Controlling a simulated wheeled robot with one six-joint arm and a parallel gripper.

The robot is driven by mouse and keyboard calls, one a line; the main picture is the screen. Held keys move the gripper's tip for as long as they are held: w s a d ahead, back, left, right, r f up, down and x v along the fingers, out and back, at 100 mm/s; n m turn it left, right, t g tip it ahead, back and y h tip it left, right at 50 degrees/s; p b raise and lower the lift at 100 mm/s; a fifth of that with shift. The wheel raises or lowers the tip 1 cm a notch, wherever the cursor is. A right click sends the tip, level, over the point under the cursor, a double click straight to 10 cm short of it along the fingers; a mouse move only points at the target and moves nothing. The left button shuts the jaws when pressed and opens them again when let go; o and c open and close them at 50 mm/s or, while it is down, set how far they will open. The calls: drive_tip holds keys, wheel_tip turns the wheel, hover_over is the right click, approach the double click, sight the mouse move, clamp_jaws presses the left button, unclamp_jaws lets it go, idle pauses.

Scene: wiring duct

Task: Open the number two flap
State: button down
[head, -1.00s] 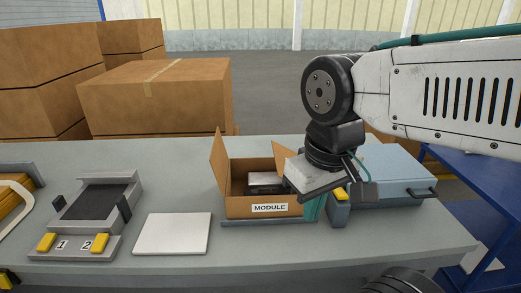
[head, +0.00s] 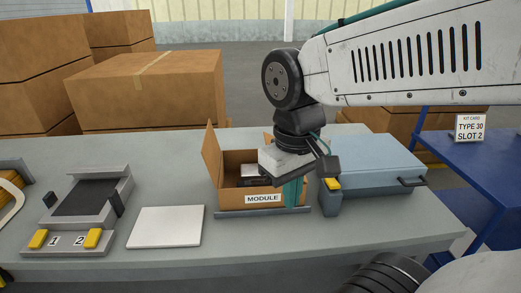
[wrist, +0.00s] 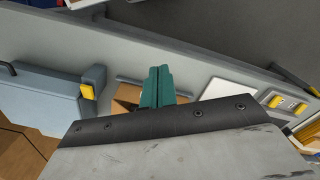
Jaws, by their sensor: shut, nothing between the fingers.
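A grey fixture (head: 70,228) stands on the left of the bench, with labels "1" and "2" on its front strip. A yellow tab (head: 92,238) is beside the "2", and another yellow tab (head: 38,239) is beside the "1". Both tabs also show at the right of the wrist view (wrist: 287,102). My gripper (head: 294,194) points down at the right side of the cardboard MODULE box, well to the right of the fixture. Its teal fingers (wrist: 157,78) are together and empty. Whether they touch the box cannot be told.
The MODULE box (head: 230,188) is open, with a dark-and-white part inside. A white plate (head: 165,227) lies between box and fixture. A blue-grey case (head: 370,160) is on the right. A kit card (head: 470,128) reads "TYPE 30 SLOT 2". Cartons (head: 150,88) stand behind.

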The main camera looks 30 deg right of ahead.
drive_tip(key=w+d+n+g+h, duration=0.15)
drive_tip(key=w+n+h, duration=0.35)
drive_tip(key=w, duration=0.9)
drive_tip(key=w+n+g+h, duration=0.2)
drive_tip(key=w+n, duration=0.5)
drive_tip(key=w, duration=0.7)
drive_tip(key=x, duration=1)
drive_tip(key=shift+s+d+r, duration=0.25)
drive_tip(key=shift+s+r, duration=0.1)
drive_tip(key=shift+s, duration=0.05)
drive_tip(key=shift+r, duration=0.15)
